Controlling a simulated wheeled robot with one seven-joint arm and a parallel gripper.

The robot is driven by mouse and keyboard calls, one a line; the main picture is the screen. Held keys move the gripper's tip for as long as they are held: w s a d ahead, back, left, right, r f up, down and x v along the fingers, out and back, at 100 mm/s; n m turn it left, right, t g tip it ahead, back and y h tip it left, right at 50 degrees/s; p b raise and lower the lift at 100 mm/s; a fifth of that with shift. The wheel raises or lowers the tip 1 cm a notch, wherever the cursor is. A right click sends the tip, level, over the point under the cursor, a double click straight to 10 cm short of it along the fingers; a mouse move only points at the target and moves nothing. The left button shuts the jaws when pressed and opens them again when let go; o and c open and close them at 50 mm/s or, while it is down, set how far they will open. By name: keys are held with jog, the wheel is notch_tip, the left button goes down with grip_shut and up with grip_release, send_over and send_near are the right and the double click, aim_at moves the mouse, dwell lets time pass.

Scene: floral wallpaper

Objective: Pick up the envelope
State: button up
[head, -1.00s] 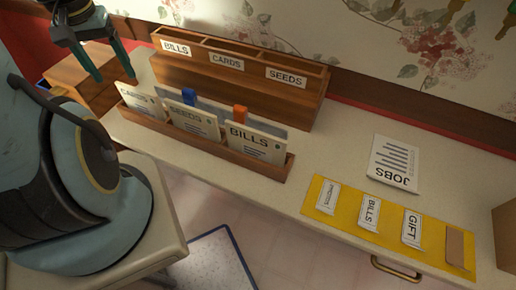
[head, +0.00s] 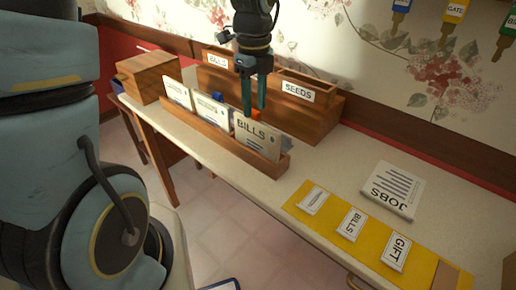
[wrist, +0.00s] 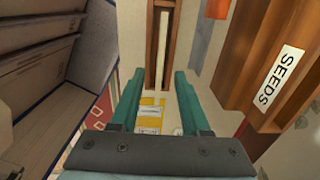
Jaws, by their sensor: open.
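A cream envelope marked BILLS (head: 254,143) stands upright at the near end of a low wooden rack (head: 270,172). My gripper (head: 255,110) is open above and just behind it in the head view, fingers pointing down. In the wrist view, a thin pale edge, seemingly of an envelope (wrist: 162,50), shows inside the rack beyond my open fingers (wrist: 158,85). I see nothing held. Other upright envelopes (head: 211,108) stand farther along the rack. Whether the fingertips touch the BILLS envelope cannot be told.
An orange tab (head: 257,114) is close to my fingertips. A tall wooden sorter (head: 320,112) with a SEEDS label stands behind the rack. A JOBS paper (head: 392,190) and a yellow mat (head: 330,232) with labelled cards lie to the right. A wooden box (head: 147,78) is at left.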

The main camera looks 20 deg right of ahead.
aim_at(256, 134)
notch_tip(256, 134, down, 4)
jog(key=shift+f, duration=0.2)
jog(key=shift+s+d+f+p, duration=0.1)
jog(key=shift+f+p, duration=0.3)
jog(key=shift+f, duration=0.95)
jog(key=shift+s+f+p, duration=0.1)
jog(key=shift+f+p, duration=0.3)
jog(key=shift+f, duration=0.9)
grip_shut()
